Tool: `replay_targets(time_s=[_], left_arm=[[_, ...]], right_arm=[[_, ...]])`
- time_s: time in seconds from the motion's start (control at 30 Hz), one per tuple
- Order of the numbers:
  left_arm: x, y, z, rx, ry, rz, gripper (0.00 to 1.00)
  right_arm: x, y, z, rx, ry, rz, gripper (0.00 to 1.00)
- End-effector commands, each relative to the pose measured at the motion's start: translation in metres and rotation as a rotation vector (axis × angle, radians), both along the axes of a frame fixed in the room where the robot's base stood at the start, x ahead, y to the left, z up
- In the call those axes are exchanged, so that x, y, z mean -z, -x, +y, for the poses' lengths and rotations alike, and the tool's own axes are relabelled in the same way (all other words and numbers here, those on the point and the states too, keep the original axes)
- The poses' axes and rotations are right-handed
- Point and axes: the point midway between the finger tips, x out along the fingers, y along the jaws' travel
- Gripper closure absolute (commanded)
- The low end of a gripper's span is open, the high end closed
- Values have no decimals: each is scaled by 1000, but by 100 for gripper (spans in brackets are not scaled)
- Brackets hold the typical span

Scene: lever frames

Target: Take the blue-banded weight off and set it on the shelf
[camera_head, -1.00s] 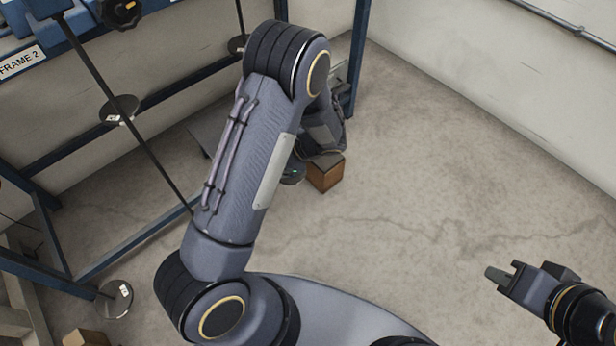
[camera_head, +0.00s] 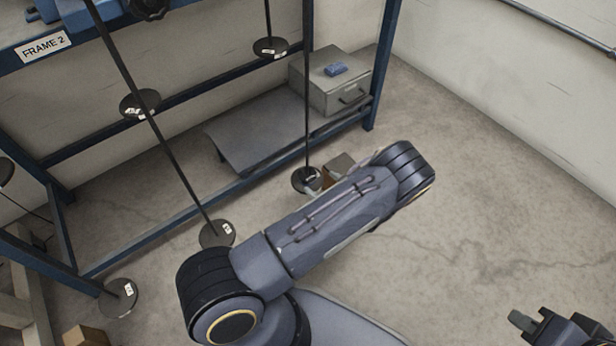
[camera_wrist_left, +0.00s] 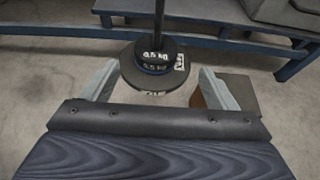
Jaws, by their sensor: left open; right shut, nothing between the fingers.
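A rod hangs with a stack of dark weights at its foot. In the left wrist view, two smaller discs marked 0.5 kg sit on a wider disc, and a blue band (camera_wrist_left: 153,69) shows on the lower small one. The stack (camera_head: 306,180) also shows in the head view. My left gripper (camera_wrist_left: 158,74) is open, its fingers apart on either side of the stack; contact cannot be told. A low grey shelf (camera_head: 243,128) stands behind the stack at left. My right gripper (camera_head: 524,320) is shut and empty, low at right.
A brown block (camera_head: 339,165) is just right of the stack. Other rods with discs (camera_head: 217,234) hang left. Floor at right is clear.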

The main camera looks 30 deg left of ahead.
Motion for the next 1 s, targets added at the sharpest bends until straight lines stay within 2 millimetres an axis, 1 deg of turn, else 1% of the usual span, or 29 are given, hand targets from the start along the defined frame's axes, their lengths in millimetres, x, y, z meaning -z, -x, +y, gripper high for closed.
replay_targets(time_s=[0.13,0.37,0.5,0.6,0.7,0.87,0.97,1.0], left_arm=[[8,-5,14,2,-5,1,20],[14,-11,33,0,-3,0,20],[20,-15,54,-1,-3,0,20],[25,-20,65,0,-1,-2,20],[25,-23,70,2,-2,-1,20],[24,-23,70,3,-2,-1,20],[24,-23,69,2,-2,-1,31],[24,-23,69,2,-2,-1,37]], right_arm=[[7,0,0,0,0,0,100],[16,0,0,0,0,0,100],[28,0,0,0,0,0,100],[32,0,0,0,0,0,100],[32,0,0,0,0,0,100],[31,0,0,0,0,0,100],[31,0,0,0,0,0,100],[31,0,0,0,0,0,100]])
